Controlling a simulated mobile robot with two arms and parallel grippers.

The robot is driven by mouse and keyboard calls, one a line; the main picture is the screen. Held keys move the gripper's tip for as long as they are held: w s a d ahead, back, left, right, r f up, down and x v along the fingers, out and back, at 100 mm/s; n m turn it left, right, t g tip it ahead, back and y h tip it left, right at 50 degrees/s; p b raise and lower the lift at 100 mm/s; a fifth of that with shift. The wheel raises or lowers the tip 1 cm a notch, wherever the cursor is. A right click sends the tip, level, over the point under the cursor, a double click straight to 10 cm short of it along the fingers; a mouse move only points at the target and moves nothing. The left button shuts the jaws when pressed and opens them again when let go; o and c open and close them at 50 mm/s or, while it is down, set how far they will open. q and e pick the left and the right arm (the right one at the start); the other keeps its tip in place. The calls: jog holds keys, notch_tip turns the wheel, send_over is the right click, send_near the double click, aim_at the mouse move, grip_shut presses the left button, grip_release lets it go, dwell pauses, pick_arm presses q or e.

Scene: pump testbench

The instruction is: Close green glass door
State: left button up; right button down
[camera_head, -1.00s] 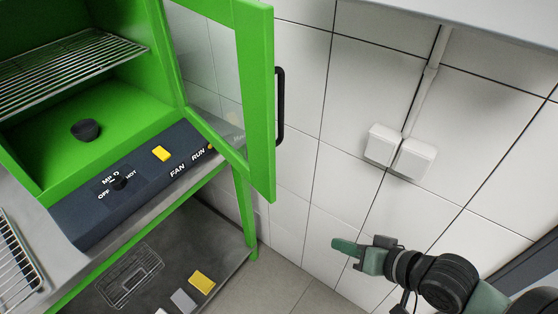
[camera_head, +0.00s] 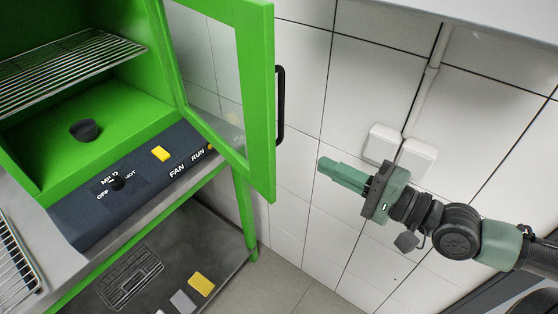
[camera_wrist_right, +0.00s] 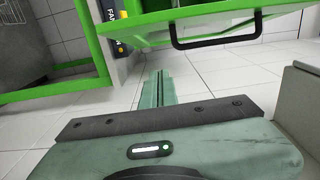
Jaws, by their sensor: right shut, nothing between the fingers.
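The green glass door (camera_head: 261,100) stands open at the right side of the green cabinet, with a black handle (camera_head: 280,105) on its outer face. In the right wrist view the door (camera_wrist_right: 190,25) crosses the top and its handle (camera_wrist_right: 216,38) hangs below the frame. My right gripper (camera_head: 322,165) is shut and empty. In the head view it appears to the right of the door and a little below the handle, apart from both. It also shows in the right wrist view (camera_wrist_right: 158,75). My left gripper is not in view.
The cabinet holds a wire rack (camera_head: 70,70) and a dark round knob-like piece (camera_head: 84,130). A dark control panel (camera_head: 130,180) with a yellow switch (camera_head: 160,153) runs below. A lower shelf (camera_head: 150,270) holds a yellow block (camera_head: 201,284). White wall boxes (camera_head: 400,150) are behind my arm.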

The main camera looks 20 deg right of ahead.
jog(key=w+a+p, duration=0.4)
jog(key=a+p, duration=0.1)
jog(key=a, duration=0.4)
jog(key=shift+w, duration=0.35)
jog(key=shift+a, duration=0.1)
dwell(0.3)
